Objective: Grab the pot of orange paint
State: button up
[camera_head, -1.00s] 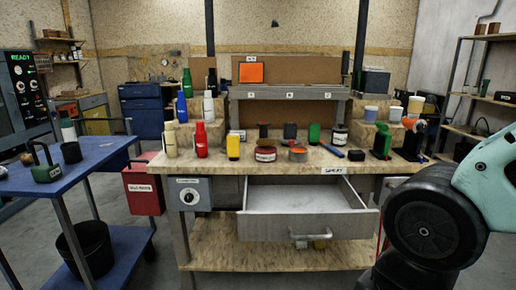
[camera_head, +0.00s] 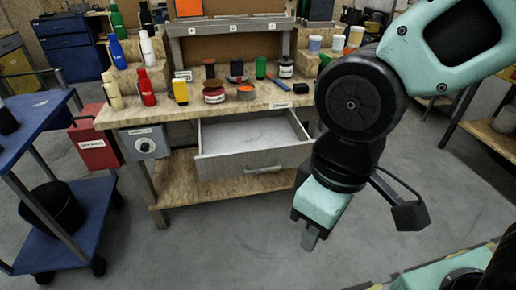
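The pot of orange paint (camera_head: 246,93) is a low, round pot with an orange top. It stands on the wooden workbench (camera_head: 187,110), near the front edge. A similar pot with a dark red band (camera_head: 214,97) stands just left of it. My gripper (camera_head: 310,240) hangs low in front of the bench, to the right of and well apart from the pot. The fingers look narrow and are seen from an angle that does not show whether they are open or shut. I see nothing held in them.
An open, empty-looking drawer (camera_head: 250,162) sticks out below the pot. Several bottles, including a red one (camera_head: 147,90), and a yellow container (camera_head: 180,93) stand to its left. A blue cart (camera_head: 80,215) is at the left. The floor in front of the bench is clear.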

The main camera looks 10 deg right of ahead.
aim_at(245, 92)
jog(key=i+u, duration=0.15)
jog(key=u, duration=0.25)
jog(key=i+l+u, duration=0.1)
jog(key=u, duration=0.3)
jog(key=i+l+u, duration=0.15)
jog(key=i+l, duration=0.2)
jog(key=i+l+u, duration=0.15)
jog(key=i+l, duration=0.15)
jog(key=l, duration=0.25)
jog(key=i+l+u, duration=0.15)
jog(key=i+l, duration=0.15)
jog(key=l, duration=0.2)
